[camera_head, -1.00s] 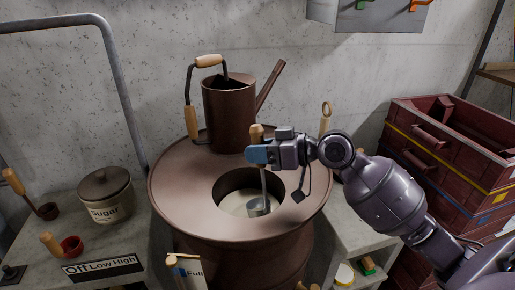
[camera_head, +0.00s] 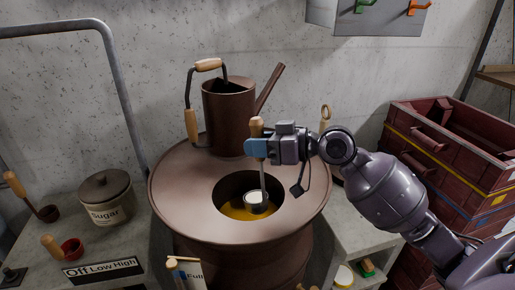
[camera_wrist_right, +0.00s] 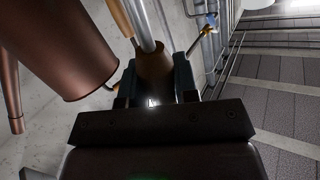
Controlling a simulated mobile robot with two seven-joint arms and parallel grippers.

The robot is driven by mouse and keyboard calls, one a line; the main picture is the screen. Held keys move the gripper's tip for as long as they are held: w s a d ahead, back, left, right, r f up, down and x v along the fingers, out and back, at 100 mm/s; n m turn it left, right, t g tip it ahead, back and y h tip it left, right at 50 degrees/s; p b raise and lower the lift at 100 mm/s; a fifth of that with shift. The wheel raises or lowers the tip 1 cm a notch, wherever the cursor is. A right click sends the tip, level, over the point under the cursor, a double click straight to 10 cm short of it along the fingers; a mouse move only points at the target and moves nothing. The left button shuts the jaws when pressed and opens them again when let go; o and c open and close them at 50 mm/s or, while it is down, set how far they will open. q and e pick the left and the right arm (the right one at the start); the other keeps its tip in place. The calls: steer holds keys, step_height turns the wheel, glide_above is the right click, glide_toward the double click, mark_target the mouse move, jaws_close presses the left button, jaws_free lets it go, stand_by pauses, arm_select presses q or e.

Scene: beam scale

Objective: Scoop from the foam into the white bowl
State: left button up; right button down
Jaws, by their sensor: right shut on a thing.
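My right gripper (camera_head: 257,148) is shut on the wooden handle of a metal ladle (camera_head: 257,201), above the round opening of a brown drum (camera_head: 175,192). The handle (camera_wrist_right: 154,68) also shows between the fingers in the right wrist view. The ladle hangs upright in the opening, and its cup holds white foam (camera_head: 256,197). Amber liquid (camera_head: 238,211) shows below and around the cup. I cannot tell whether the cup touches it. I do not make out a white bowl. My left gripper is not in view.
A brown watering can (camera_head: 229,115) stands on the drum behind my gripper. A sugar pot (camera_head: 106,202), a small red cup (camera_head: 72,248) and an Off/Low/High sign (camera_head: 103,268) are on the left counter. Stacked red crates (camera_head: 440,160) stand at right.

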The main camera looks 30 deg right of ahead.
mark_target(260, 123)
steer(key=shift+n+t, duration=0.4)
steer(key=shift+r+p, duration=0.5)
steer(key=shift+r, duration=2)
steer(key=shift+n+t+y, duration=0.4)
steer(key=shift+n+y, duration=0.1)
steer(key=shift+y, duration=0.1)
steer(key=shift+r+p, duration=0.4)
steer(key=shift+r, duration=2.25)
